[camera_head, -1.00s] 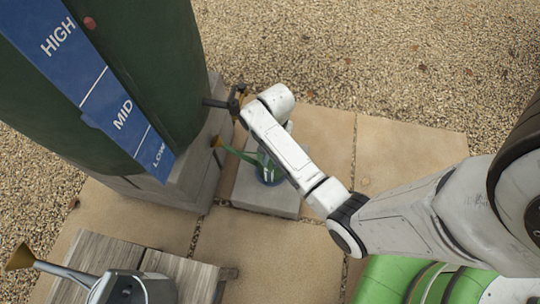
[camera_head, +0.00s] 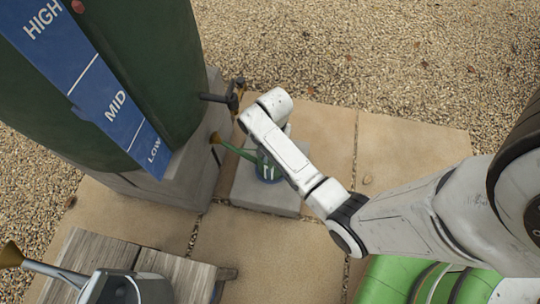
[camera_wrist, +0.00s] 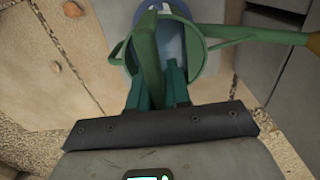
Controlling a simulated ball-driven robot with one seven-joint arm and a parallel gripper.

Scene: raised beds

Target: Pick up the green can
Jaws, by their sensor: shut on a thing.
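The green can (camera_head: 266,168) is a watering can with a long thin spout reaching left to a brass rose. It shows over the pale block below the tap, partly hidden by my arm. I cannot tell whether it touches the block. In the wrist view the can's green rim (camera_wrist: 202,66) surrounds a blue-grey inside, and the spout points right. My gripper (camera_wrist: 155,82) is shut on the can's green handle, which runs between the teal fingers. In the head view my arm hides the fingers.
A dark green water barrel (camera_head: 150,75) with a blue level strip stands on a stone plinth at left. Its tap (camera_head: 233,96) juts out close to the can. A grey watering can (camera_head: 125,289) is on a wooden stand (camera_head: 190,272). A green object (camera_head: 395,281) lies at lower right.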

